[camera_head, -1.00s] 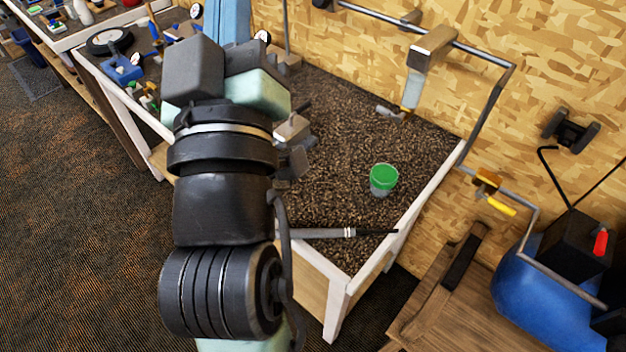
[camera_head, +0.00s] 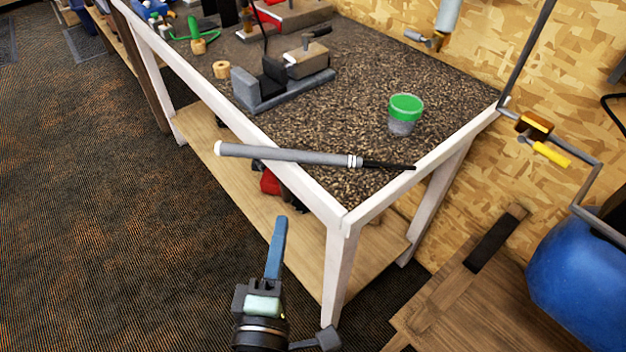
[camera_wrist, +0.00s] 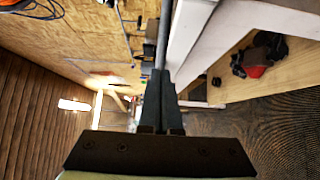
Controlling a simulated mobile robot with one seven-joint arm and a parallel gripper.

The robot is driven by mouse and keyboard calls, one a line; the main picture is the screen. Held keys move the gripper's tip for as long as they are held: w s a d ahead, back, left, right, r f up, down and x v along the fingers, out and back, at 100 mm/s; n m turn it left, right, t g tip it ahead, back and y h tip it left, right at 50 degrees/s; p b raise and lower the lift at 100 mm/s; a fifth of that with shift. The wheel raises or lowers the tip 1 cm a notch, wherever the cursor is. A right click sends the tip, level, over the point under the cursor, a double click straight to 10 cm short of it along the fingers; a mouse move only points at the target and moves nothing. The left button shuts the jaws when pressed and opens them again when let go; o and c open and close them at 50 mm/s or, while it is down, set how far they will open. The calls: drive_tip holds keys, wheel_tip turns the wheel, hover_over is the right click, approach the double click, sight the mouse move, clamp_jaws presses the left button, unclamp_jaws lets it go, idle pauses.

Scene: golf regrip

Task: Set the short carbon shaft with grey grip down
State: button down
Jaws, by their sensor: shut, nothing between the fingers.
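The short carbon shaft with grey grip (camera_head: 290,154) lies across the near corner of the bench. Its white-capped grip end sticks out past the bench's left edge, and its thin black shaft (camera_head: 390,165) reaches toward the right edge. My gripper (camera_head: 283,220) is apart from it, below and in front of the bench edge in the head view. The blue-grey fingers are shut together with nothing between them, as the wrist view also shows (camera_wrist: 160,75). A grey rod (camera_wrist: 163,40) shows beyond the fingertips there; I cannot tell what it is.
The bench's white edge (camera_head: 300,180) and leg (camera_head: 335,270) are close to my gripper. A green-lidded jar (camera_head: 404,114) and a grey clamp fixture (camera_head: 285,85) stand on the bench. A lower shelf (camera_head: 240,190) holds dark and red items. Open floor lies left.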

drive_tip(key=p, duration=0.2)
approach(311, 158)
drive_tip(key=w+a, duration=0.2)
drive_tip(key=w, duration=0.2)
drive_tip(key=shift+w+d+r+p, duration=0.1)
drive_tip(key=shift+w+d+p, duration=0.5)
drive_tip(key=shift+w+d, duration=0.55)
drive_tip(key=shift+d, duration=0.35)
